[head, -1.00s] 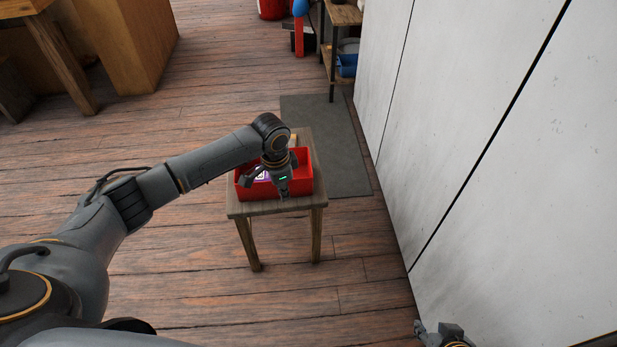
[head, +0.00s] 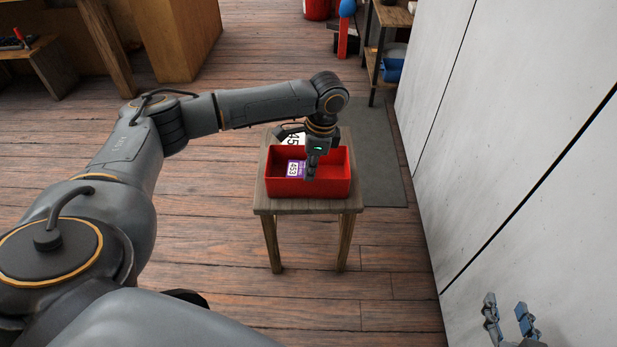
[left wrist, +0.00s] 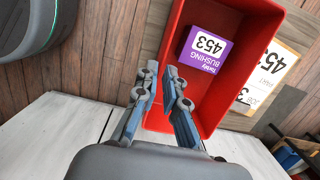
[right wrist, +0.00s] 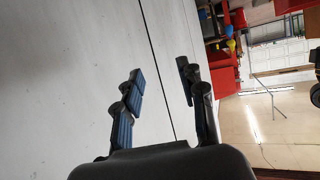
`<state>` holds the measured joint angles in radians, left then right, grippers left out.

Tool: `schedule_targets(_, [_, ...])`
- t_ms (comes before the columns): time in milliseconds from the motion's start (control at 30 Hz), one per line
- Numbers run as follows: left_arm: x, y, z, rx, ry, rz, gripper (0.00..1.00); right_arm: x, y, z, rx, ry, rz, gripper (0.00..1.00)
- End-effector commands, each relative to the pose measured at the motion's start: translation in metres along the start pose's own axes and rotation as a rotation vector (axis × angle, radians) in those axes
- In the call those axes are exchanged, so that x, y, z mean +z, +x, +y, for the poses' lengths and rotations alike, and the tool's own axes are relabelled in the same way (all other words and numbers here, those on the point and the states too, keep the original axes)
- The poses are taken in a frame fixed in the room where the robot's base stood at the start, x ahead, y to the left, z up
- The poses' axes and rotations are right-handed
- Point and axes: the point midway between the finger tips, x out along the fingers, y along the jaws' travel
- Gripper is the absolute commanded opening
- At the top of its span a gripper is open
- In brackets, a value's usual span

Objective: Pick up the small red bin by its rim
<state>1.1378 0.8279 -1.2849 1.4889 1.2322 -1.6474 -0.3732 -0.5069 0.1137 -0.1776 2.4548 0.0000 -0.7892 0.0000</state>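The small red bin (head: 333,189) sits on a small wooden stool (head: 312,207), and it also fills much of the left wrist view (left wrist: 243,55). A purple and white box labelled 453 (head: 295,169) lies inside it, seen closer in the left wrist view (left wrist: 205,48). My left gripper (head: 311,176) points down at the middle of the bin's front wall. Its fingers (left wrist: 161,72) are close together, one on each side of the rim. Contact with the wall is partly hidden. My right gripper (right wrist: 158,75) is open and empty, beside the white wall, low right in the head view (head: 507,303).
A light card with large numbers (head: 293,138) is behind the bin on the stool. A grey mat (head: 385,170) lies on the floor behind and to the right. The white wall (head: 530,150) bounds the right side. The plank floor (head: 400,290) in front is clear.

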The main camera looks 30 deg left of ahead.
Motion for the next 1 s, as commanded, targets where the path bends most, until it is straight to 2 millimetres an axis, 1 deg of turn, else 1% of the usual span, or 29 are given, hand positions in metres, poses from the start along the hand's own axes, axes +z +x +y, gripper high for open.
schedule_targets(33, [0.0, 0.01, 0.0, 0.001, -0.001, -0.002, 0.09, -0.008, 0.003, -0.002, -0.004, 0.0, 0.054, 0.4])
schedule_targets(100, [0.0, 0.018, 0.0, 0.001, 0.0, -0.001, 0.09, -0.022, 0.004, -0.003, -0.007, 0.0, 0.126, 0.4])
schedule_targets(200, [0.0, 0.027, 0.0, 0.001, 0.0, -0.001, 0.09, -0.037, 0.003, -0.005, -0.012, 0.001, 0.205, 0.4])
schedule_targets(300, [0.0, 0.031, 0.0, 0.0, 0.0, 0.0, 0.09, -0.047, 0.002, -0.006, -0.015, 0.001, 0.252, 0.4])
schedule_targets(467, [0.0, 0.035, 0.0, 0.0, 0.0, 0.0, 0.09, -0.055, 0.001, -0.008, -0.017, 0.002, 0.296, 0.4])
schedule_targets(567, [0.0, 0.042, 0.0, 0.0, 0.0, -0.001, 0.09, -0.067, -0.001, -0.009, -0.022, 0.003, 0.366, 0.4])
schedule_targets(767, [0.0, 0.057, -0.002, 0.0, -0.001, 0.0, 0.09, -0.102, -0.015, -0.015, -0.035, 0.007, 0.583, 0.4])
schedule_targets(900, [0.0, 0.069, -0.002, 0.0, -0.001, 0.0, 0.09, -0.125, -0.03, -0.018, -0.043, 0.012, 0.738, 0.4])
schedule_targets(1000, [0.0, 0.077, -0.002, 0.0, -0.001, 0.0, 0.09, -0.138, -0.042, -0.02, -0.049, 0.015, 0.833, 0.4])
